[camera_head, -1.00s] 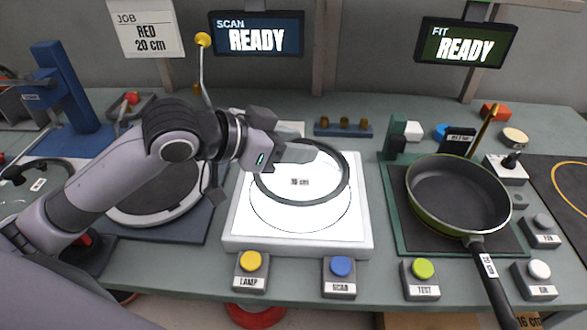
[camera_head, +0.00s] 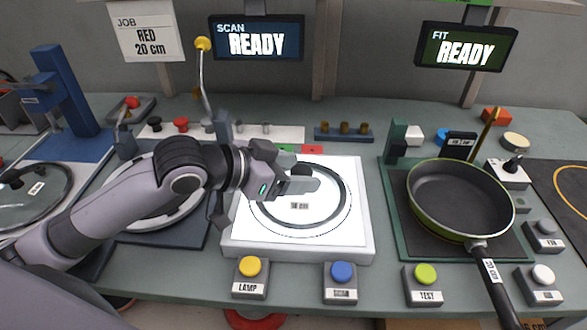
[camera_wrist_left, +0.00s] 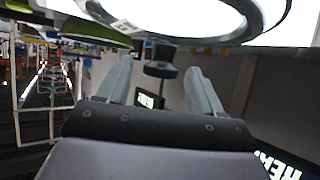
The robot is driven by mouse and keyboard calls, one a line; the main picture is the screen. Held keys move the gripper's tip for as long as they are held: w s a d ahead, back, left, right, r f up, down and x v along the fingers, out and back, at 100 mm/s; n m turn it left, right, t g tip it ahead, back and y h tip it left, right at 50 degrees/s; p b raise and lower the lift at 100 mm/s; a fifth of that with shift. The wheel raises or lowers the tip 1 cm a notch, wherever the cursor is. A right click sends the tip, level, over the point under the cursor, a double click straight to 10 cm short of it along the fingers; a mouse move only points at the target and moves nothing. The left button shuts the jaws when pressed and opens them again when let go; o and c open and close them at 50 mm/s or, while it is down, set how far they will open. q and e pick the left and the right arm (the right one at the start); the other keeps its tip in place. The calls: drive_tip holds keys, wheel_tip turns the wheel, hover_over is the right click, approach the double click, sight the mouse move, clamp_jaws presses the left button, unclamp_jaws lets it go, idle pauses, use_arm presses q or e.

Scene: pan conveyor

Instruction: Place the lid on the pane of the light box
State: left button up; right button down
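The lid (camera_head: 345,200), a clear disc with a dark grey rim and a small label, lies on the lit white pane of the light box (camera_head: 238,228), roughly within the drawn circle. In the left wrist view the lid's pale rim (camera_wrist_left: 205,35) shows at the top. Its dark knob (camera_wrist_left: 160,62) stands between the two fingers of my left gripper (camera_wrist_left: 160,75), with a visible gap on both sides. My right gripper is not in view.
A green-rimmed pan (camera_head: 458,198) sits on a mat to the right. Buttons LAMP (camera_head: 250,278), a blue one (camera_head: 341,282) and TEST (camera_head: 425,285) line the front edge. Another glass lid (camera_head: 38,190) lies at the far left. A lamp on a bent stalk (camera_head: 203,75) stands behind my left arm.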

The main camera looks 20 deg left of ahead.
use_arm(q)
drive_tip(key=shift+a+r, duration=0.1)
drive_tip(key=shift+r, duration=0.1)
drive_tip(key=v, duration=1.1)
drive_tip(key=shift+s+a, duration=0.2)
drive_tip(key=shift+s, duration=0.15)
drive_tip(key=shift+r, duration=0.1)
drive_tip(key=shift+s, duration=0.1)
